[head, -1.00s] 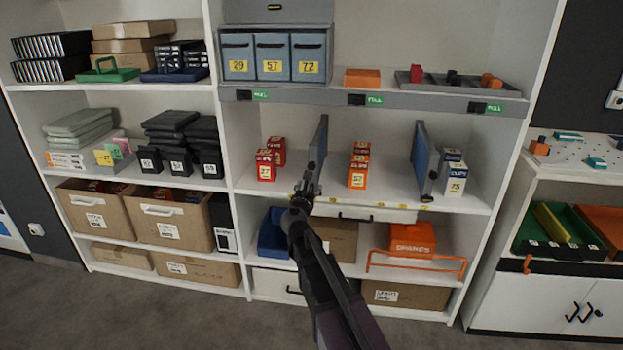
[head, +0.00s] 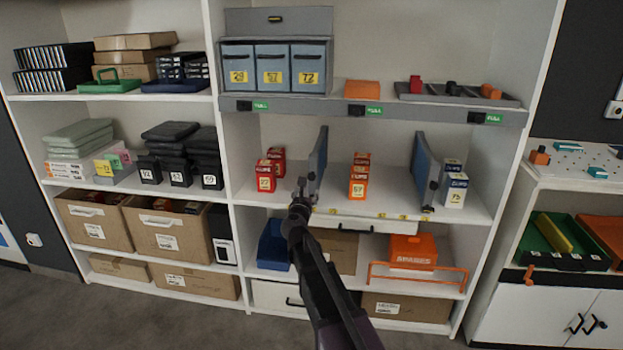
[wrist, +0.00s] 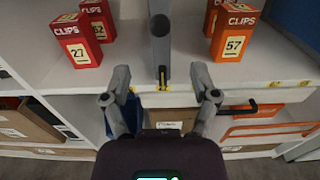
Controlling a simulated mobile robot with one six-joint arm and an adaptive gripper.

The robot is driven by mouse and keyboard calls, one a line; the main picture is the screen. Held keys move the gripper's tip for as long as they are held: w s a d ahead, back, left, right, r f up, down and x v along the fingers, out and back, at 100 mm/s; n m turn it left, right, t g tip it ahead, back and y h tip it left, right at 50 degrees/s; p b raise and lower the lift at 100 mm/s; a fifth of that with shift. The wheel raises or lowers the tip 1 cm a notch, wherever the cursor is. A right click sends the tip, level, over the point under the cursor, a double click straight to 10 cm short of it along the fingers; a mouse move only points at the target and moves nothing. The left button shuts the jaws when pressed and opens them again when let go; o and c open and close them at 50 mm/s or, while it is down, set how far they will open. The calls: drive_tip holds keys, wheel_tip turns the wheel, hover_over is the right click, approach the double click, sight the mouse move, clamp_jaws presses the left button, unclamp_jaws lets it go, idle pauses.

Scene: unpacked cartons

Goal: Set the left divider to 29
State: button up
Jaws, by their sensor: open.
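The left divider (head: 319,160) is an upright blue-grey panel on the middle shelf, between red and orange carton groups. In the wrist view its narrow front end (wrist: 160,35) points at me, with a dark round knob and a small dark piece below it. My gripper (head: 302,190) is at the divider's front. In the wrist view my gripper (wrist: 160,82) is open, one finger on each side of the divider's line, with gaps on both sides. Small yellow labels (wrist: 163,87) sit on the shelf edge; their numbers are not readable.
Red clips cartons (wrist: 77,40), one marked 27, stand left of the divider. Orange clips cartons (wrist: 232,33), one marked 57, stand right. The right divider (head: 425,170) and white-blue cartons (head: 455,185) are farther right. An orange rail (head: 418,280) lies below.

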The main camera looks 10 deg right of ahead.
sight(311, 178)
drive_tip(key=x, duration=1.1)
clamp_jaws()
